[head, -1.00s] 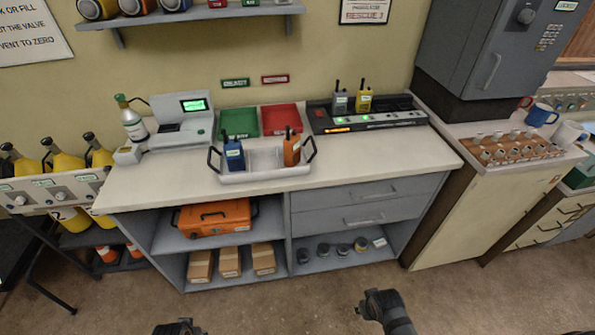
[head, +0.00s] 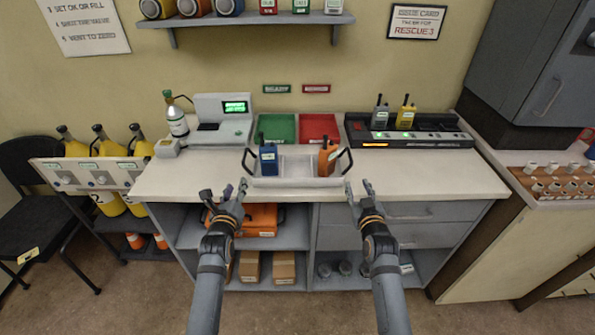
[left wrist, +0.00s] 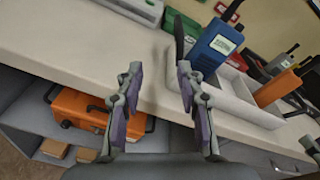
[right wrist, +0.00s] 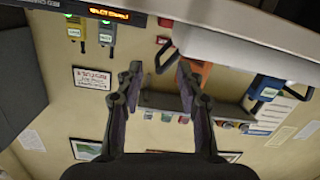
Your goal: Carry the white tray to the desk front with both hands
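The white tray (head: 297,181) sits on the desk (head: 430,176) near its front edge, with a dark handle at each end. A blue radio (head: 269,159) stands in its left part and an orange radio (head: 327,158) in its right part. My left gripper (head: 224,194) is open and empty, in front of the desk edge, left of and below the left handle (head: 247,163). In the left wrist view the tray (left wrist: 240,98) lies beyond the fingers. My right gripper (head: 359,189) is open and empty, just in front of the right handle (head: 348,162); its view also shows the tray (right wrist: 235,45).
A charger (head: 415,138) with two radios stands at right, and a grey device (head: 222,125) with a green screen at left. The desk right of the tray is clear.

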